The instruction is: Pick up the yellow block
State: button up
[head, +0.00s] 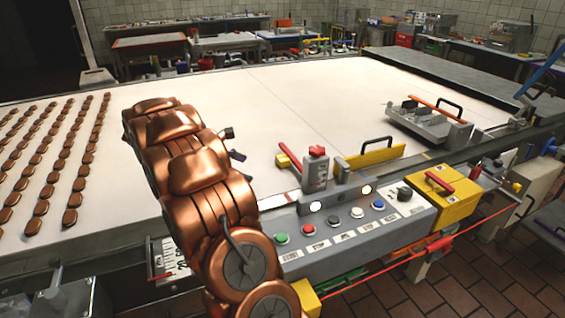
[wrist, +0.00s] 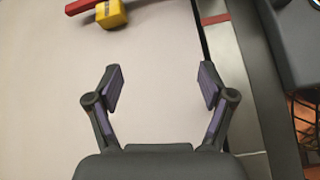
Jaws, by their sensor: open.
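The small yellow block (head: 282,161) lies on the pale belt, right of my arm in the head view. A red bar (head: 291,158) lies against it. In the wrist view the yellow block (wrist: 111,14) is at the top edge, left of centre, with the red bar (wrist: 82,6) beside it. My gripper (wrist: 160,82) is open and empty, with bare belt between its fingers. The block is beyond the left fingertip and apart from it. In the head view my gripper (head: 234,145) is mostly hidden behind my copper arm, with only dark finger parts showing.
A grey-and-red device (head: 315,169) stands near the block, with a yellow handled plate (head: 370,157) to its right. The button panel (head: 350,220) borders the belt in front. Rows of brown biscuits (head: 45,165) lie at left. The belt's middle (head: 310,100) is clear.

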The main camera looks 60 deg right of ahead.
jog(key=n+g+h, duration=0.2)
send_near(277, 159)
jog(key=x, duration=0.3)
jog(key=shift+s+a, duration=0.15)
jog(key=shift+s, duration=0.15)
jog(key=shift+p+x, duration=1.05)
jog(key=shift+x, duration=2.4)
jog(key=shift+s+d+f, duration=0.1)
jog(key=shift+s+d, duration=0.05)
jog(key=shift+d, duration=0.35)
jog(key=shift+c, duration=0.2)
jog(key=c, duration=1.3)
